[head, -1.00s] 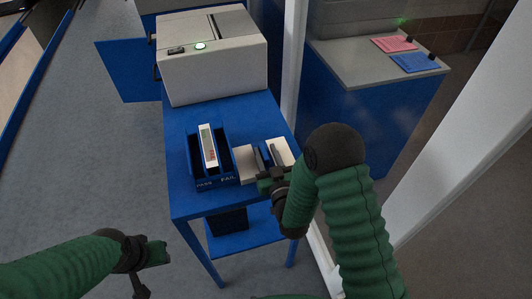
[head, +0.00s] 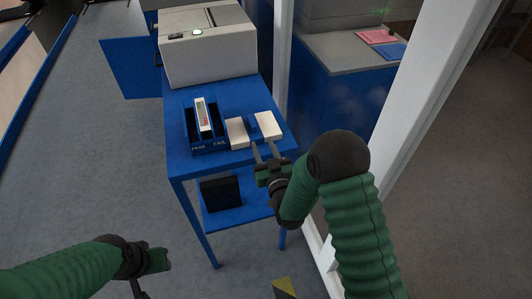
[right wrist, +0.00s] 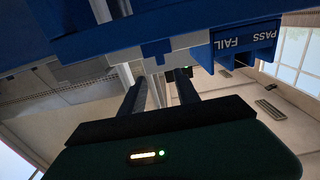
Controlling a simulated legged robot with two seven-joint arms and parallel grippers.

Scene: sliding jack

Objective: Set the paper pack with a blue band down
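The paper pack (head: 238,134) is white with a blue band across its middle. It lies on the blue table (head: 187,165), right of a small blue tray, near the table's right edge. The band is close to the table's blue, so its outline is hard to make out. My right gripper (head: 265,152) is open and empty just in front of the pack, apart from it. In the right wrist view, the two fingers (right wrist: 160,92) stand apart with nothing between them. My left gripper (head: 158,261) is low at the left, away from the table; its fingers are unclear.
The blue tray (head: 210,151), marked PASS and FAIL, holds a white item with a coloured label (head: 204,115). A white machine (head: 210,50) stands behind. A black box (head: 220,193) is on the lower shelf. A white post (head: 283,60) rises right of the table.

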